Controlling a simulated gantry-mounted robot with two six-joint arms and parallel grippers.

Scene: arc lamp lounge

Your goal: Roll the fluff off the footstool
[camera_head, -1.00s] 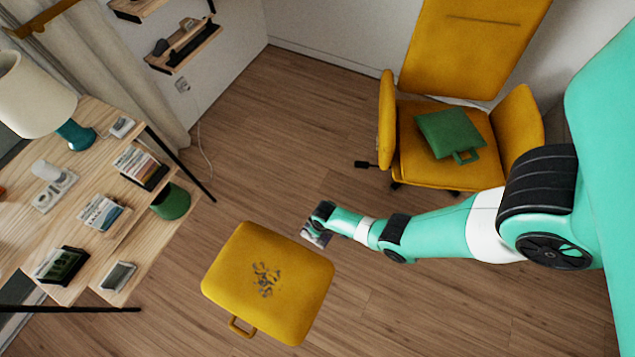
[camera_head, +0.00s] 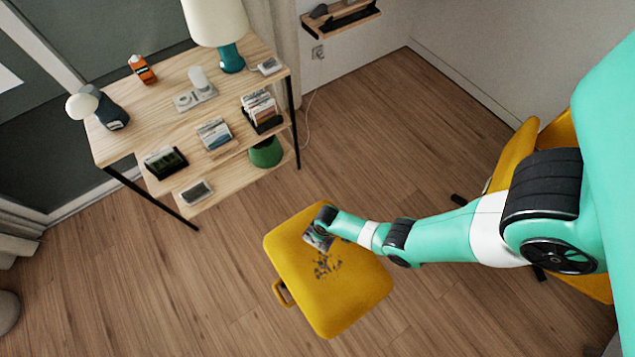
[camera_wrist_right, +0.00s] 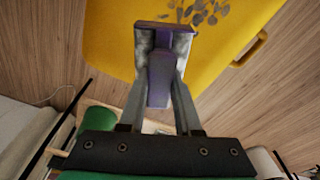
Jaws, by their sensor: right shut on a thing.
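The yellow footstool (camera_head: 350,305) stands on the wood floor, with a loop handle on its near left side. Dark grey fluff (camera_head: 327,266) is clustered on its top. It also shows in the right wrist view (camera_wrist_right: 205,10). My right gripper (camera_head: 325,217) is over the far edge of the footstool, shut on the purple handle of a lint roller (camera_wrist_right: 160,80). The roller's greyish head (camera_head: 317,239) is close to the fluff, on its far side. I cannot tell whether it touches the cushion. My left gripper is not in view.
A wooden desk (camera_head: 140,140) with a lamp (camera_head: 230,55), cards and small objects stands at the upper left. A yellow chair (camera_head: 512,150) is behind my right arm. Floor around the footstool is clear.

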